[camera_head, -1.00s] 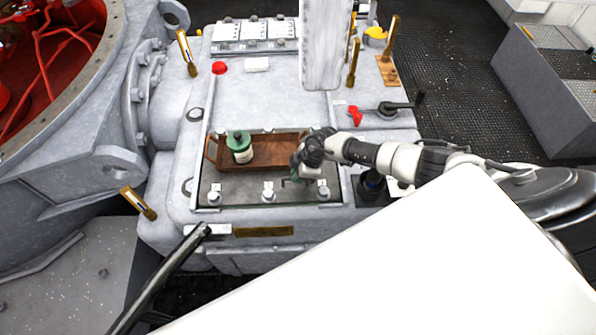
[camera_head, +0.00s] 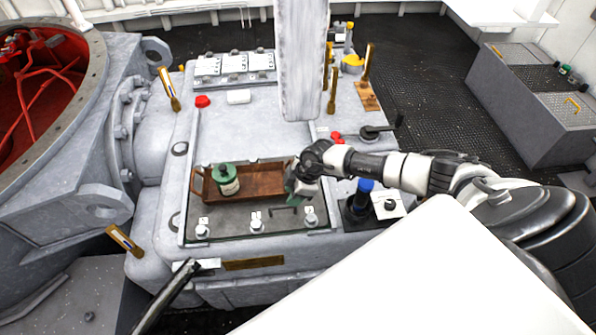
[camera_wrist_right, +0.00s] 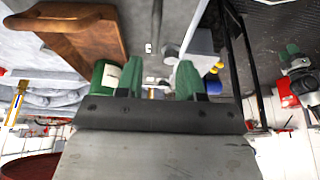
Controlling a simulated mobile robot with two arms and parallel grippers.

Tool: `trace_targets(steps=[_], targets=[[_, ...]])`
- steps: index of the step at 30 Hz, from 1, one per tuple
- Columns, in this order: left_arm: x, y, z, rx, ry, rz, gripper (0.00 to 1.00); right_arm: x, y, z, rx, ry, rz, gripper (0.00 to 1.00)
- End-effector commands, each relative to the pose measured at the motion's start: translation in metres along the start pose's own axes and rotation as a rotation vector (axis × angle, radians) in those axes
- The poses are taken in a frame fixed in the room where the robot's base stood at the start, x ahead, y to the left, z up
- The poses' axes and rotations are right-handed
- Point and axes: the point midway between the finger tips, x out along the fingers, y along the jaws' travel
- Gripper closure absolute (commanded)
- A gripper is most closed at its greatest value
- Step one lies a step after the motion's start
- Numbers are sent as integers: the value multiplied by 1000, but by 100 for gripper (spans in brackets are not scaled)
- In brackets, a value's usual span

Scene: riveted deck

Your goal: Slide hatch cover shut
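No hatch cover can be told for certain. One candidate is a lighter textured panel with a yellow handle (camera_head: 573,106) on top of the grey box at the far right. It lies beside a darker top section, and whether it is open is unclear. My right gripper (camera_head: 301,190) is over the riveted console, at the right end of a brown wooden tray (camera_head: 262,181), far from that box. In the right wrist view its green fingertips (camera_wrist_right: 147,80) stand apart with no object clearly held. The tray (camera_wrist_right: 85,35) is near one finger.
A green-capped bottle (camera_head: 227,180) stands in the tray. White knobs (camera_head: 256,223) line a dark panel before it. A blue-topped item (camera_head: 362,195) and a black-handled crank (camera_head: 375,131) are on the right. Dark floor (camera_head: 430,75) lies clear between console and box.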

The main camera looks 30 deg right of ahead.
Motion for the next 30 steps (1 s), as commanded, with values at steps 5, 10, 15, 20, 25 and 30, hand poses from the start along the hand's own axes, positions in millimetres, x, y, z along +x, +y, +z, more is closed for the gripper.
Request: trace_targets(steps=[5, 10, 15, 20, 25, 30], targets=[[3, 0, 0, 0, 0, 0, 57, -29, 0, 1, -1, 0, 2, 62], [4, 0, 0, 0, 0, 0, 57, -42, -1, 0, 0, 0, 1, 62], [4, 0, 0, 0, 0, 0, 57, -44, -1, 0, 0, 1, 0, 62], [4, 0, 1, 0, 0, 0, 57, -44, -1, 0, 0, 1, 0, 62], [4, 0, 1, 0, -1, 0, 57, -44, -1, 0, 0, 1, 0, 62], [4, 0, 1, 0, -1, 0, 57, -38, -12, -20, -34, 89, -7, 62]])
